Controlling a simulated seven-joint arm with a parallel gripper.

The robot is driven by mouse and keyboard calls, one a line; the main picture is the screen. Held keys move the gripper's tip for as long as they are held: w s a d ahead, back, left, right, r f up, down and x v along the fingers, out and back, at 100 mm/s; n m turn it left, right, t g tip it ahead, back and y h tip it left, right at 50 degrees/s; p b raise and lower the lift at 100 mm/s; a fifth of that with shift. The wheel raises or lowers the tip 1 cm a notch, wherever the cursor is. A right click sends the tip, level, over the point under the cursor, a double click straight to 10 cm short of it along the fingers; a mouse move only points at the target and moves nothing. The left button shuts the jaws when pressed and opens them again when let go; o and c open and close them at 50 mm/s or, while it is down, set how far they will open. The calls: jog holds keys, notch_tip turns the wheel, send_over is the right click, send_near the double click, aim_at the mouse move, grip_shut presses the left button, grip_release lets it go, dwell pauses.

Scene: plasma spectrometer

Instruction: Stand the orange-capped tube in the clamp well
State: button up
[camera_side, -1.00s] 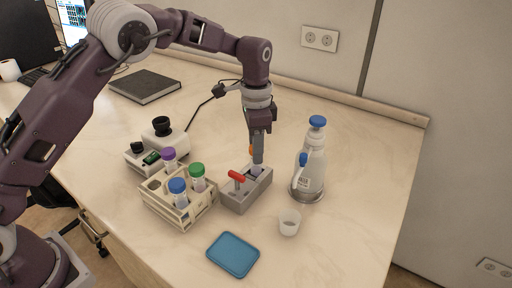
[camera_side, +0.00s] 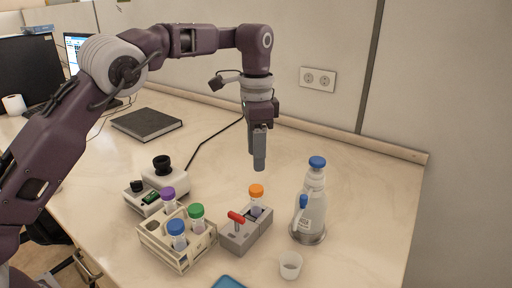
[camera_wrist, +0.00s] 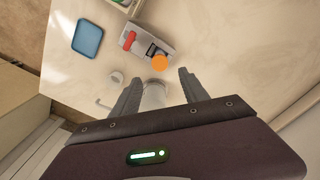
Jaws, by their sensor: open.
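The orange-capped tube (camera_side: 256,192) stands upright in the well of the grey clamp block (camera_side: 238,240), its lower part hidden inside. The block has a red handle (camera_side: 236,217). In the wrist view the orange cap (camera_wrist: 160,63) sits beyond the fingertips, at the end of the clamp block (camera_wrist: 143,41). My gripper (camera_side: 259,166) is above the tube and apart from it. In the wrist view its fingers (camera_wrist: 157,78) are spread, with nothing held between them.
A rack (camera_side: 182,262) with purple-, blue- and green-capped tubes stands left of the block. A blue-capped wash bottle (camera_side: 312,205) and a small white cup (camera_side: 290,265) are at the right. A blue pad (camera_side: 228,282) lies in front. A white microscope-like device (camera_side: 170,178) stands behind the rack.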

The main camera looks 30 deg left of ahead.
jog(key=s+a+r+n+t+h, duration=0.1)
jog(key=s+a+r+n+t, duration=0.15)
jog(key=s+r, duration=0.5)
jog(key=s+a+r+n+t, duration=0.1)
jog(key=s+a+r+n, duration=0.3)
jog(key=s, duration=0.6)
jog(key=s+f, duration=0.2)
jog(key=s, duration=0.3)
jog(key=s+a+f+n+t, duration=0.1)
jog(key=s+f, duration=0.1)
jog(key=s, duration=0.4)
jog(key=s+f+n+t+y, duration=0.1)
jog(key=s+f, duration=0.1)
jog(key=s, duration=0.3)
jog(key=shift+s+a+f, duration=0.2)
jog(key=shift+s+f, duration=0.2)
jog(key=shift+n, duration=0.25)
